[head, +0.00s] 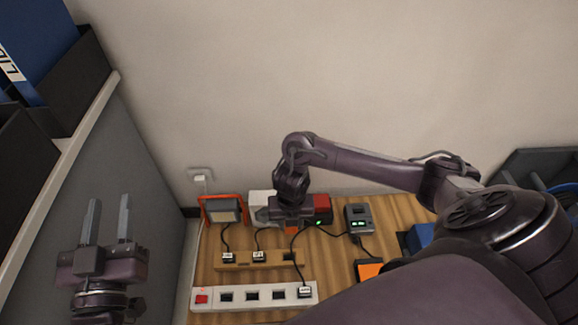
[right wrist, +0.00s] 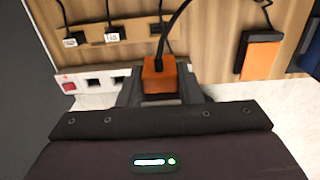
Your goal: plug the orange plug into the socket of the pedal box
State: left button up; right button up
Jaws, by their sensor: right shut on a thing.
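The orange plug (right wrist: 158,76) is between the jaws of my right gripper (right wrist: 160,92) in the right wrist view, with a black cable rising from it. In the head view a bit of the orange plug (head: 291,229) shows below my right gripper (head: 292,222), over the wooden table. My right gripper is shut on the plug. A black box with an orange face (head: 370,269), perhaps the pedal box, lies to the right; it also shows in the right wrist view (right wrist: 260,58). I cannot make out its socket. My left gripper (head: 108,215) is open and empty at the left.
A white power strip (head: 237,298) with a red switch lies along the table (head: 215,275) front. A brown cable holder (head: 277,259) with labelled plugs is behind it. A lamp (head: 222,209), red box (head: 322,207) and grey meter (head: 359,218) stand near the wall.

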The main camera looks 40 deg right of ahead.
jog(key=d+b, duration=0.2)
jog(key=d, duration=1.2)
jog(key=shift+s+d+b, duration=0.15)
jog(key=shift+d+b, duration=0.15)
jog(key=shift+d, duration=0.1)
jog(key=d+b, duration=0.5)
jog(key=d, duration=1)
jog(key=shift+s+d, duration=0.15)
jog(key=shift+d, duration=0.05)
dwell(0.6)
